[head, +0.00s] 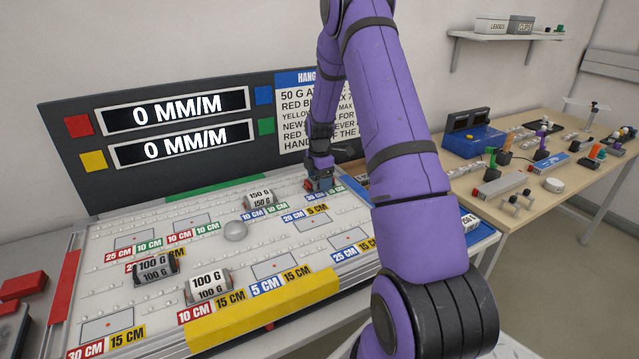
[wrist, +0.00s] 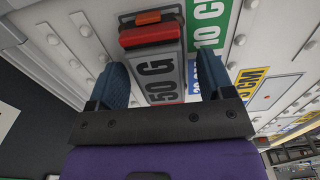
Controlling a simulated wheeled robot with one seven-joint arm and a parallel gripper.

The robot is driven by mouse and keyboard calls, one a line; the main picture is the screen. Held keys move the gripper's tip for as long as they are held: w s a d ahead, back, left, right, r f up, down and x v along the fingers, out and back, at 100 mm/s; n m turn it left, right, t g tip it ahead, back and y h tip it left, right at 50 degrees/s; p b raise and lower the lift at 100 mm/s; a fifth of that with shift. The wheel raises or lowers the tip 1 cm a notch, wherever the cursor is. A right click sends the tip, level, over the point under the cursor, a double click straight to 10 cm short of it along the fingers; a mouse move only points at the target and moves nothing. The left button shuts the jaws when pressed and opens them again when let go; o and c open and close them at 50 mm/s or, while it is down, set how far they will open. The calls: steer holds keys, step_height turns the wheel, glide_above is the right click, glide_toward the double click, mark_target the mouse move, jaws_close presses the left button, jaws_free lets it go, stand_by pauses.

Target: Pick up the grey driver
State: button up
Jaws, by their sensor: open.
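No thing is plainly marked as the grey driver; a long light-grey box (head: 502,184) on the right-hand bench may be it, but I cannot be sure. My gripper (head: 317,185) is far to its left, low over the white board. In the wrist view my gripper (wrist: 166,82) is open, with a blue finger on each side of a grey block labelled 50 G (wrist: 160,75), which has a red and orange top. Whether the fingers touch the block I cannot tell. The grey box does not show clearly in the wrist view.
The white board (head: 150,285) holds several weights, labels and a grey dome (head: 235,231). A dark display panel (head: 200,125) stands behind it. The wooden bench (head: 465,172) at right carries a blue device (head: 473,142) and many small parts. My arm crosses the middle.

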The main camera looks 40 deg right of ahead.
steer(key=c, duration=1)
